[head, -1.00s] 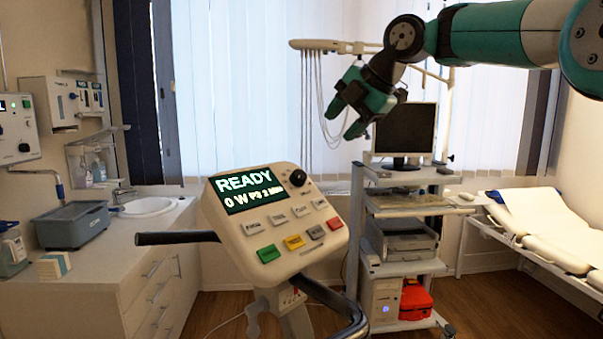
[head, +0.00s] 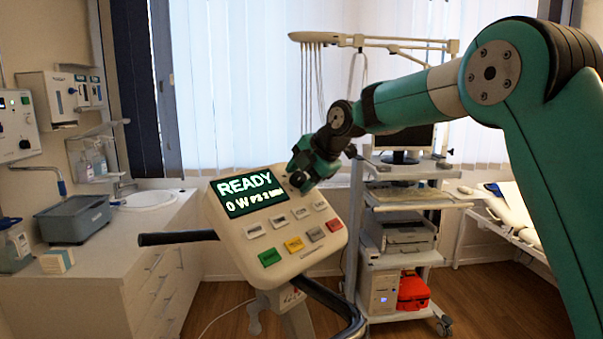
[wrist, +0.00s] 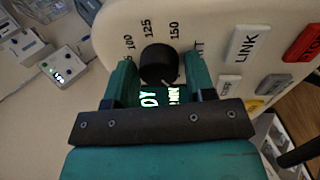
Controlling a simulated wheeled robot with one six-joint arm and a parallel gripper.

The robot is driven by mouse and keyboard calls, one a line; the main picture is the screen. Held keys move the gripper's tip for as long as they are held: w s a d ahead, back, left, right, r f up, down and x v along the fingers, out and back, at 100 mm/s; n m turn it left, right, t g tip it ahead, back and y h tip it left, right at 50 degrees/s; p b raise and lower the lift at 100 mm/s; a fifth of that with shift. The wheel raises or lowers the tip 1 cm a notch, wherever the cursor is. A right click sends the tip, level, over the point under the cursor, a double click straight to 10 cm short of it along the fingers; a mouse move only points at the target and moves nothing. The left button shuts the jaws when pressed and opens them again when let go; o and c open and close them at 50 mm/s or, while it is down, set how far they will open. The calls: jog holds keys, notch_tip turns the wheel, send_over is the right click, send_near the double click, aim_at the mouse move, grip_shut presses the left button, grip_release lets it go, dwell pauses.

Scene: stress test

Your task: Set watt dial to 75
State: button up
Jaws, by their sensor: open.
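The black round watt dial (wrist: 158,62) sits on the cream console (head: 225,235), with printed numbers 100, 125 and 150 readable around it in the wrist view. My gripper (wrist: 158,82) is open, with one green finger on each side of the dial. Whether the fingers touch it I cannot tell. In the head view, my gripper (head: 300,178) is at the console's upper right corner and largely hides the dial. The console display (head: 246,192) reads READY and 0 W. The dial's pointer setting is not clear.
Several coloured and grey buttons, including the green one (head: 269,257), lie below the display. Black handlebars (head: 178,238) stick out from the console. An equipment cart (head: 392,262) with a monitor stands behind, and a counter with a sink (head: 150,201) is at the left.

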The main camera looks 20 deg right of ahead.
jog(key=c, duration=0.6)
jog(key=shift+c, duration=0.2)
jog(key=m+b, duration=0.2)
jog(key=m, duration=0.3)
jog(key=shift+m, duration=0.4)
jog(key=m, duration=0.2)
jog(key=m+h, duration=0.1)
jog(key=m, duration=0.2)
jog(key=shift+a+r+m+t, duration=0.1)
jog(key=shift+r+m+t, duration=0.05)
jog(key=shift+m+t, duration=0.15)
jog(key=m, duration=0.6)
jog(key=shift+w+r, duration=0.1)
jog(key=m+p, duration=0.2)
jog(key=m, duration=0.4)
jog(key=shift+w+m+h, duration=0.1)
jog(key=shift+m+h, duration=0.3)
